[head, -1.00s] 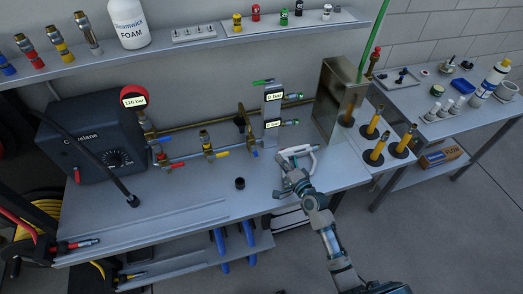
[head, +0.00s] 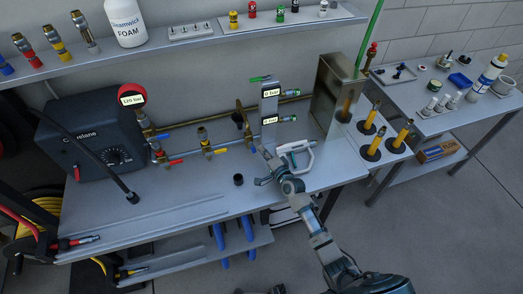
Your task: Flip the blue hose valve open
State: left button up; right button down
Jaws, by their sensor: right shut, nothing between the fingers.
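A brass pipe assembly runs along the back of the bench with several small valves. Another small blue lever (head: 252,150) shows further right, beside the upright panel. A valve with a red lever (head: 175,162) is to the left. I cannot tell for sure which blue lever belongs to the hose valve. My right gripper (head: 262,166) is shut and empty over the bench, just in front of the right-hand blue lever; contact cannot be told. My left gripper is not clearly in view.
A white trigger-shaped tool (head: 304,163) lies just right of my right gripper. An upright panel (head: 270,104) with two displays stands behind it. A metal box (head: 337,95) is at the right.

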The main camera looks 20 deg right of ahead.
jog(key=shift+a+f, duration=0.1)
jog(key=shift+f, duration=0.05)
jog(key=shift+a, duration=0.1)
jog(key=shift+a+f+m+b, duration=0.5)
jog(key=shift+a+m+b, duration=0.3)
jog(key=shift+m+b, duration=0.1)
jog(key=shift+s+a+m+t, duration=0.1)
jog(key=shift+m+t, duration=0.2)
jog(key=shift+r, duration=0.1)
